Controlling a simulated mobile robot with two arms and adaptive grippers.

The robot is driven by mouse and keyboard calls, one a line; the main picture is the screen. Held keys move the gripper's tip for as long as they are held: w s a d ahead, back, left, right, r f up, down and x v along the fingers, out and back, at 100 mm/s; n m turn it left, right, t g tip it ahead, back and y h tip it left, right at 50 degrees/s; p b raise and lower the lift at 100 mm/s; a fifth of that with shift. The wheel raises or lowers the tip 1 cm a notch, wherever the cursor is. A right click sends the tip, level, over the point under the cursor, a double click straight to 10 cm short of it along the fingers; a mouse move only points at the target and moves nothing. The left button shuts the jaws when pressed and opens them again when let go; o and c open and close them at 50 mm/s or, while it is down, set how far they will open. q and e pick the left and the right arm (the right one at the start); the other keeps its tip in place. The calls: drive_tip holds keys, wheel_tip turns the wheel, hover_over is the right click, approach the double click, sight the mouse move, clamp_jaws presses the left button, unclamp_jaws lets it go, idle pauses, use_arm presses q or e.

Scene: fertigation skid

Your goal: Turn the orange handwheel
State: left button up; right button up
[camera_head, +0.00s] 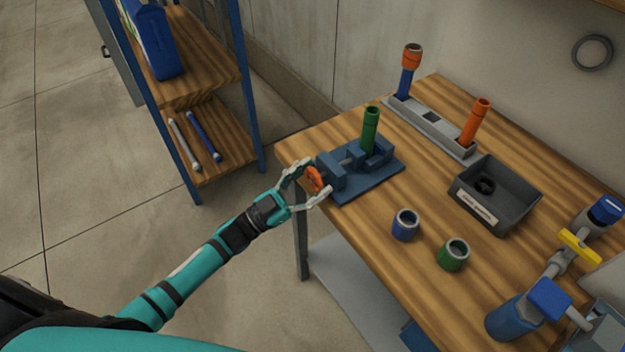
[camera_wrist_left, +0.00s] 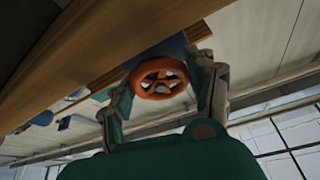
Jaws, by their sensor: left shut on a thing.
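The orange handwheel (camera_head: 314,179) sits on the left end of a blue vise (camera_head: 362,178) at the table's near-left corner. In the left wrist view the spoked orange handwheel (camera_wrist_left: 159,78) lies between the fingers. My left gripper (camera_head: 308,183) is shut on the handwheel, with one finger on each side of its rim; the gripper also shows in the left wrist view (camera_wrist_left: 160,85). A green tube (camera_head: 370,131) stands upright in the vise. My right gripper is not in view.
A grey rack (camera_head: 432,126) with orange-topped tubes stands at the back. A black bin (camera_head: 497,196), a blue ring (camera_head: 405,225) and a green ring (camera_head: 453,254) are on the table. Blue pipework with a yellow handle (camera_head: 579,246) is at right. Shelving (camera_head: 200,90) stands left.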

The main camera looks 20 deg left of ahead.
use_arm(q)
drive_tip(key=o, duration=0.9)
drive_tip(key=v, duration=1.2)
drive_tip(key=a+f+n+y, duration=0.2)
drive_tip(key=f+n+y, duration=0.15)
drive_tip(key=f, duration=0.45)
drive_tip(key=a+f+n+y, duration=0.2)
drive_tip(key=f+y, duration=0.3)
drive_tip(key=f, duration=0.3)
drive_tip(key=s+a+f+n+g+y, duration=0.1)
drive_tip(key=s+f+g+y, duration=0.25)
drive_tip(key=f, duration=0.45)
drive_tip(key=s+a+f+n+g+y, duration=0.1)
drive_tip(key=s+f+n+g+y, duration=0.1)
drive_tip(key=s+f, duration=0.5)
drive_tip(key=s+d+f+g, duration=0.1)
drive_tip(key=s+f+g, duration=0.2)
drive_tip(key=s+f, duration=0.2)
drive_tip(key=s+d+f+g+y, duration=0.1)
drive_tip(key=s+d+f+g, duration=0.1)
drive_tip(key=s+f, duration=0.4)
drive_tip(key=s+d+f+g, duration=0.2)
drive_tip(key=s+f+g, duration=0.2)
drive_tip(key=s, duration=1)
drive_tip(key=shift+f+n+g+y, duration=0.35)
drive_tip(key=shift+f+n, duration=0.1)
drive_tip(key=shift+f, duration=0.45)
